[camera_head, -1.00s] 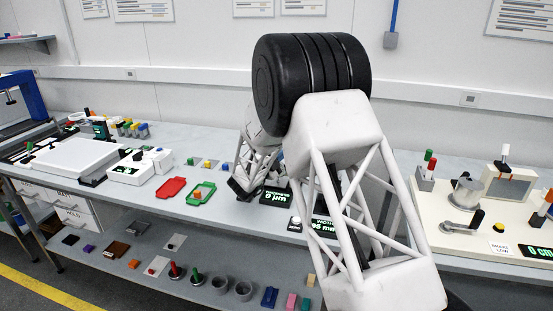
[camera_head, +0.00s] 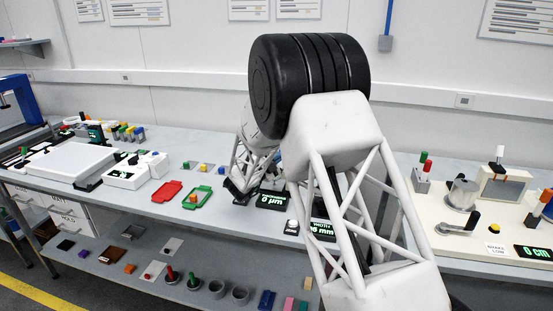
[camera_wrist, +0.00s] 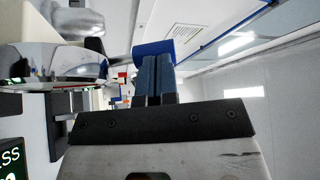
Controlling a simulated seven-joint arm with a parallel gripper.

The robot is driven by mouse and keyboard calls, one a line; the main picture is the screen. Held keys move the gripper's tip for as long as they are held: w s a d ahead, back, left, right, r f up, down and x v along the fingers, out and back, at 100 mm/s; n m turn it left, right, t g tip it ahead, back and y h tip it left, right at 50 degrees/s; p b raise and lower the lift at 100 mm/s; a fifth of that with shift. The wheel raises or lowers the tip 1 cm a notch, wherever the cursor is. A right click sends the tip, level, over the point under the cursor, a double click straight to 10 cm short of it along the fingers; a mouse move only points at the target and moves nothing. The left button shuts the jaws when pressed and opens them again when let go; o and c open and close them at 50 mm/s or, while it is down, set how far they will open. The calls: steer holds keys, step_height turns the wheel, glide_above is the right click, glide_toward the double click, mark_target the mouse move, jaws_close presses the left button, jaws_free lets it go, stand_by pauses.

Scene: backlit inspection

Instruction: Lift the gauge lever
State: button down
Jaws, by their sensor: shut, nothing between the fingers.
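The thickness gauge's green-lit display (camera_head: 272,200) reads 0 µm, just right of my arm's far end. In the wrist view a display (camera_wrist: 10,160) shows the letters SS at the lower left edge. A pale, shiny gauge body (camera_wrist: 60,62) stands left of the fingers. A blue bar-like piece (camera_wrist: 153,48) lies at the fingertips; I cannot tell whether it is the gauge lever or whether it touches them. My gripper (camera_wrist: 159,72) has its dark blue fingers shut together with nothing between them. In the head view my arm hides most of the gauge and the lever.
A red tray (camera_head: 166,193) and a green tray (camera_head: 196,197) lie left of the gauge. A white instrument box (camera_head: 139,170) stands farther left. Grey bench surface shows between the trays and front edge.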

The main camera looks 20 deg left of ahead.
steer(key=shift+d+r, duration=0.1)
steer(key=d+m+g+y, duration=0.1)
steer(key=d+m, duration=0.1)
steer(key=d+r+m+g, duration=0.1)
steer(key=m+g, duration=0.1)
steer(key=m, duration=0.1)
steer(key=d+m+g+y, duration=0.1)
steer(key=d+m, duration=0.1)
steer(key=m, duration=0.1)
steer(key=shift+d+r+g+y, duration=0.3)
steer(key=shift+d+r, duration=0.05)
steer(key=r+v, duration=0.1)
steer(key=v, duration=1.3)
steer(key=shift+d, duration=0.2)
steer(key=shift+d, duration=0.1)
